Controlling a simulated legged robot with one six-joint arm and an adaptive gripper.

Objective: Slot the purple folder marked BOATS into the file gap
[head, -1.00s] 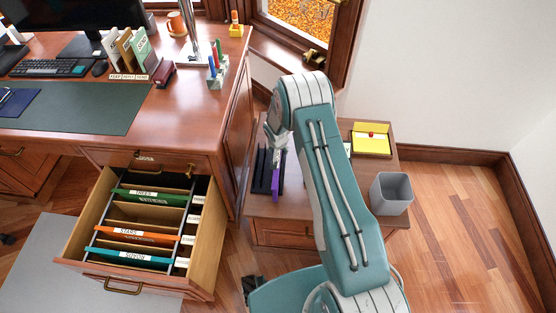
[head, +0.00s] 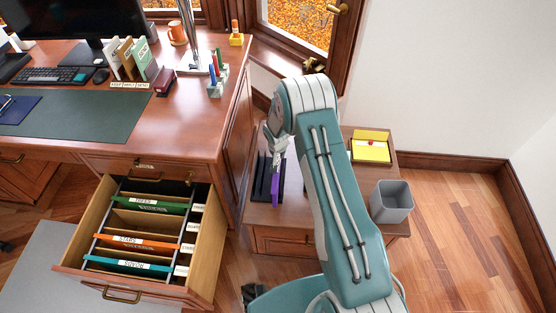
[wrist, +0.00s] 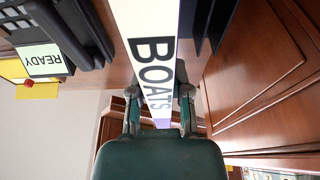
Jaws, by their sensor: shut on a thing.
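The purple folder (head: 276,190) is upright at the black rack (head: 261,180) on the small side table. My gripper (head: 277,152) is above it, shut on its upper edge. In the wrist view the folder's white label (wrist: 152,60) reads BOATS and runs between my fingers (wrist: 158,108). Whether the folder's lower edge is still in the rack cannot be told. The open desk drawer (head: 207,245) at the lower left holds a green folder (head: 150,203), an orange folder (head: 145,243) and a teal folder (head: 130,265), with spaces between them.
The desk (head: 190,130) stands between the window and the open drawer. A yellow tray (head: 370,153) is on the side table, with a grey bin (head: 391,202) to the right. In the wrist view a READY card (wrist: 42,61) shows at left. Floor at right is clear.

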